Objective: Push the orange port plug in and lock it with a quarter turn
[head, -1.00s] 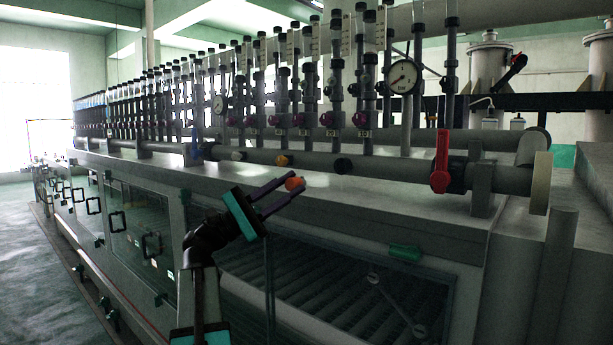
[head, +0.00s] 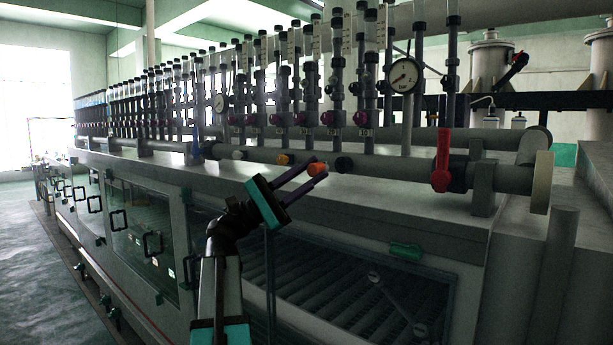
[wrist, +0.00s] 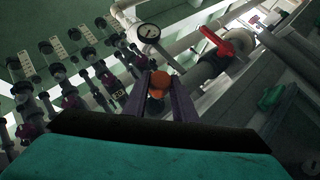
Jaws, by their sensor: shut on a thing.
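The orange port plug (head: 317,169) is between the fingertips of my gripper (head: 319,167), which is shut on it. It is held above the top of the grey machine, in front of the horizontal grey pipe (head: 385,167). In the head view a black port (head: 343,164) on that pipe is just right of the plug, with a small gap in the picture. The wrist view also shows the plug (wrist: 159,83) between the two dark purple fingers. Its far end and its depth from the port are hard to tell.
A yellow-orange cap (head: 284,160) and a white cap (head: 238,155) sit further left on the pipe. A red valve handle (head: 441,160) stands to the right. Upright tubes and a pressure gauge (head: 403,76) rise behind. The flat machine top (head: 405,195) in front is clear.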

